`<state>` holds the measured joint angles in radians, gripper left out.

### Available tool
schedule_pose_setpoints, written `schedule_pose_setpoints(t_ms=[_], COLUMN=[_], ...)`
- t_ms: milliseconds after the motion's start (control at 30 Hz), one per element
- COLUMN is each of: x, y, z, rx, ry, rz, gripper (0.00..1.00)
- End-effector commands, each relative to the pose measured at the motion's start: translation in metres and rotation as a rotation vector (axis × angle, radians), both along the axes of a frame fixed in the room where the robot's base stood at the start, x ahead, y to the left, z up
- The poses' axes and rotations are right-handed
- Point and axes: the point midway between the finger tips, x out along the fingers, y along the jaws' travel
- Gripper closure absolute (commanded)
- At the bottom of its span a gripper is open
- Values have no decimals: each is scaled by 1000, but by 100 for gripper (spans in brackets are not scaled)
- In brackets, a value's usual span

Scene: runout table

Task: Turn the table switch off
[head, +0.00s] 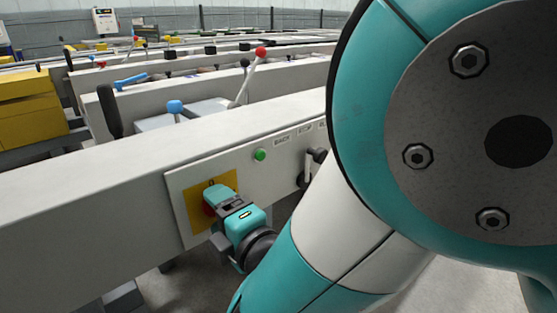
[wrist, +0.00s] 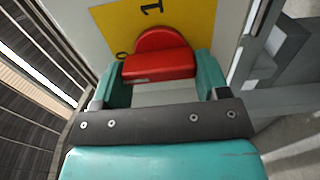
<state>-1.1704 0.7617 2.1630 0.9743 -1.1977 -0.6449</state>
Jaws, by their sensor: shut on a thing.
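The table switch is a red rotary knob (wrist: 158,64) on a yellow plate (wrist: 112,24), marked 1 at the top and 0 at the lower left in the wrist view. Its raised red grip lies nearly level across that view. My gripper (wrist: 159,72) is shut on the red grip, with one teal finger at each end of it. In the head view, my gripper (head: 214,197) reaches the yellow plate (head: 226,180) on the table's side panel. It hides most of the knob there, and only a sliver of red shows.
A green button (head: 260,155) and a black-and-grey handle (head: 308,172) sit right of the switch. Levers with a blue knob (head: 175,107) and a red knob (head: 261,52) rise behind the beam. Yellow blocks (head: 30,105) stand at the left. My arm covers the right side.

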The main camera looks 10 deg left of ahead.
Motion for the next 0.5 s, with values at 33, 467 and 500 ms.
schedule_pose_setpoints(t_ms=[33, 467, 500], x=[-1, -2, -3], y=[1, -1, -3], z=[0, -2, -3], rx=[-2, -1, -1], ry=[-2, -1, -1], rz=[4, 1, 1], gripper=[25, 6, 6])
